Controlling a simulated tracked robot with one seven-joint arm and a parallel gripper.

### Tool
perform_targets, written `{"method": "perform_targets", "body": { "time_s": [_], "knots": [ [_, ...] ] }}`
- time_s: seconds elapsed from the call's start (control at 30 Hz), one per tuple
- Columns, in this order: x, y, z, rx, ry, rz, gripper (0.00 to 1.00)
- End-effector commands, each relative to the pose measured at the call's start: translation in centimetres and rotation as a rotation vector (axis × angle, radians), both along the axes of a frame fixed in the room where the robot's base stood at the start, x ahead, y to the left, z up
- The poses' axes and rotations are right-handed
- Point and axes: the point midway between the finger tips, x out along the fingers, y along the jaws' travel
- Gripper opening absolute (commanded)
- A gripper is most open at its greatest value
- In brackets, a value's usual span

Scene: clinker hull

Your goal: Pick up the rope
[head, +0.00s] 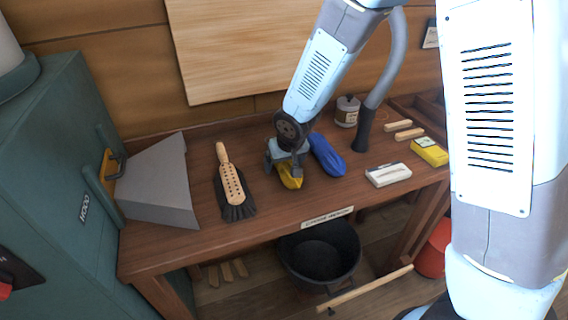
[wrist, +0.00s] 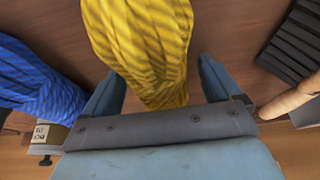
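A yellow twisted rope bundle (head: 289,181) lies on the wooden workbench (head: 185,245), partly hidden under my gripper (head: 286,162). A blue rope bundle (head: 326,155) lies just right of it. In the wrist view, the yellow rope (wrist: 145,40) runs between the two fingers of my gripper (wrist: 160,68). The fingers are spread, with a gap on each side of the rope. The blue rope (wrist: 35,85) is outside the fingers on the left there. I cannot tell how far the fingertips are above the bench.
A black-bristled brush (head: 232,187) and a grey wedge (head: 160,185) lie to the left. A lidded tin (head: 347,111) stands behind the blue rope. A pale block (head: 388,175), yellow box (head: 429,152) and wooden pieces (head: 397,125) are right. A black bucket (head: 320,262) is below.

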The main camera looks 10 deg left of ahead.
Motion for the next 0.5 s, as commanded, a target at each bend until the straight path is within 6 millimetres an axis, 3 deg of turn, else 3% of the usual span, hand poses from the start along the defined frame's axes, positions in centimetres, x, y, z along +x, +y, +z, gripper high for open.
{"method": "perform_targets", "body": {
  "time_s": [0.07,0.5],
  "knots": [
    [0.0,0.0,0.01,0.0,0.0,0.0,0.83],
    [0.0,0.0,0.01,0.0,0.0,0.0,0.41]
  ]
}}
